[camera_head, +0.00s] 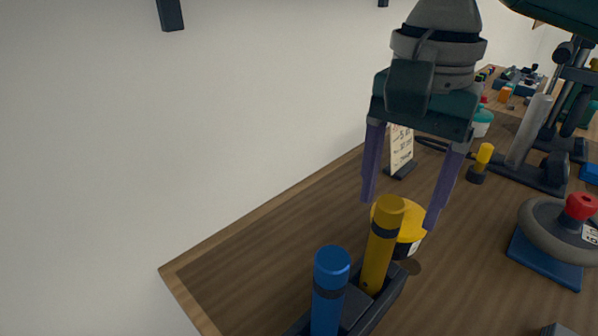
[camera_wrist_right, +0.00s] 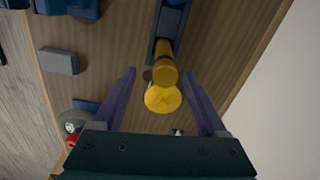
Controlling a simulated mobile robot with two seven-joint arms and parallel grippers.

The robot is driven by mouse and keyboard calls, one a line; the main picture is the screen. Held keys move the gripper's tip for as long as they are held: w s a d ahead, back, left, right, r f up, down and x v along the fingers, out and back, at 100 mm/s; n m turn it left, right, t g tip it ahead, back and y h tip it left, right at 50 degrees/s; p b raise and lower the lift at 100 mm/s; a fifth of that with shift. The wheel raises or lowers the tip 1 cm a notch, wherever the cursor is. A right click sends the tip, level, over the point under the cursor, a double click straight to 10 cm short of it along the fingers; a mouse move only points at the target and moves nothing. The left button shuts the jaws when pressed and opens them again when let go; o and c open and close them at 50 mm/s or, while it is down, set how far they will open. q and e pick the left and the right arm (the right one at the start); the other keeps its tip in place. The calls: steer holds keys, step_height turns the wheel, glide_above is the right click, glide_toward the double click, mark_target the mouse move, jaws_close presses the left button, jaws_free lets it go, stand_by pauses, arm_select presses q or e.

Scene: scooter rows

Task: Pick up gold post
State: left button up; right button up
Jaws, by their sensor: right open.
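The gold post (camera_head: 382,245) stands upright in a dark holder (camera_head: 390,293) on the wooden table, with a blue post (camera_head: 330,290) beside it in the same holder. In the right wrist view the gold post (camera_wrist_right: 165,66) lies between and beyond the finger tips. My right gripper (camera_head: 400,212) is open, pointing down, its purple fingers above and around the post's top. It also shows in the right wrist view (camera_wrist_right: 160,80). I cannot see contact. A yellow round object (camera_head: 411,226) sits just behind the post. My left gripper is not in view.
A price card (camera_head: 401,150) stands behind the right gripper. A small yellow-topped post (camera_head: 482,162) and a grey ring with red knob (camera_head: 550,228) on a blue base are to the right. A grey block (camera_wrist_right: 59,61) lies on the table. A white wall borders the left.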

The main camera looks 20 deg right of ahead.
mark_target(383, 234)
steer(key=f, duration=0.6)
steer(key=shift+w+a+f, duration=0.2)
steer(key=shift+f, duration=0.2)
jaws_close()
steer(key=shift+r, duration=0.1)
stand_by(0.4)
